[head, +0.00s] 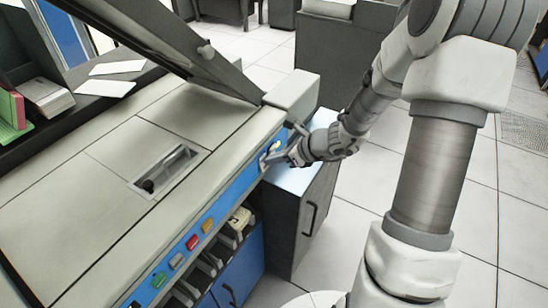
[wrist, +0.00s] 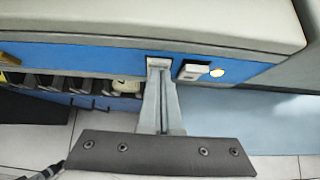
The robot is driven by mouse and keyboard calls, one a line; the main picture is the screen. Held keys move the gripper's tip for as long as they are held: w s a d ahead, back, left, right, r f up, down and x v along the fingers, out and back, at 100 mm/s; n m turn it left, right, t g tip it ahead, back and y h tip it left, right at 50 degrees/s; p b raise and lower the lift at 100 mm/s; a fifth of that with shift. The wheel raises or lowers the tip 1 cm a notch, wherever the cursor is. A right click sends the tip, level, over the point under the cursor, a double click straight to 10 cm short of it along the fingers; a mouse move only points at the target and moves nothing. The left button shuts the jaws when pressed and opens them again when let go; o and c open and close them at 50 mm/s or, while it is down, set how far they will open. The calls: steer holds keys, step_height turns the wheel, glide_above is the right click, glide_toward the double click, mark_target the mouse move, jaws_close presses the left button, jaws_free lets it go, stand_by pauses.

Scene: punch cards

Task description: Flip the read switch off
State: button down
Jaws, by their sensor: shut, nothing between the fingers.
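A light grey card machine (head: 110,150) has a blue front panel (head: 225,200). Near the panel's right end is a small silver switch plate, which I take to be the read switch (wrist: 192,70), with a lit yellow lamp (wrist: 217,72) beside it. The lamp also shows in the head view (head: 276,146). My gripper (wrist: 159,63) is shut and empty, its tips at the blue panel just left of the switch plate. In the head view my gripper (head: 272,160) partly hides this part of the panel. I cannot tell whether the tips touch the panel or which way the switch is set.
Green (head: 159,280), red (head: 192,242) and yellow (head: 207,225) buttons sit farther left on the panel. Card slots (head: 205,265) lie below. A raised dark lid (head: 190,60) stands above the machine. A grey cabinet (head: 300,210) is under my gripper. The tiled floor at right is open.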

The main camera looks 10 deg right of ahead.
steer(key=shift+r+p, duration=0.55)
steer(key=shift+r, duration=0.25)
